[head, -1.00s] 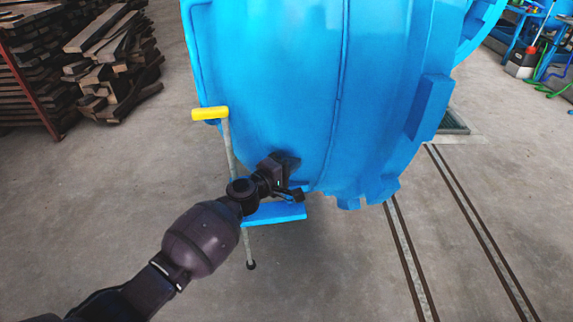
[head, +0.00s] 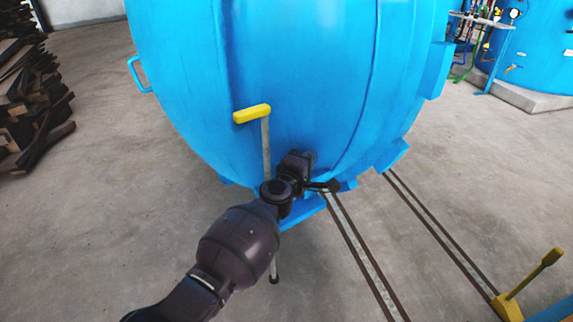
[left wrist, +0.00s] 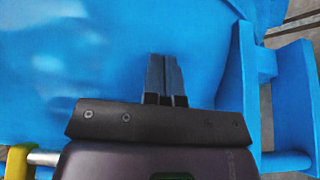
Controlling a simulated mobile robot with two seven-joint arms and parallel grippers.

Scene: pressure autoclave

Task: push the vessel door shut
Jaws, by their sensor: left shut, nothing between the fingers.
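The vessel door (head: 300,75) is a large blue domed shell that fills the upper middle of the head view. A yellow-topped handle (head: 252,113) on a grey rod stands at its lower front. My left gripper (head: 308,160) is at the door's lower face, with its fingers together and nothing between them. In the left wrist view the shut fingertips (left wrist: 165,72) point at the blue door surface (left wrist: 70,70); I cannot tell whether they touch it. The yellow handle also shows at the lower left of the left wrist view (left wrist: 17,162). My right gripper is not in view.
Two floor rails (head: 435,225) run along the right. A yellow lever (head: 530,280) stands at the lower right. Stacked timber (head: 30,110) lies at the far left, and another blue tank (head: 540,55) stands at the back right.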

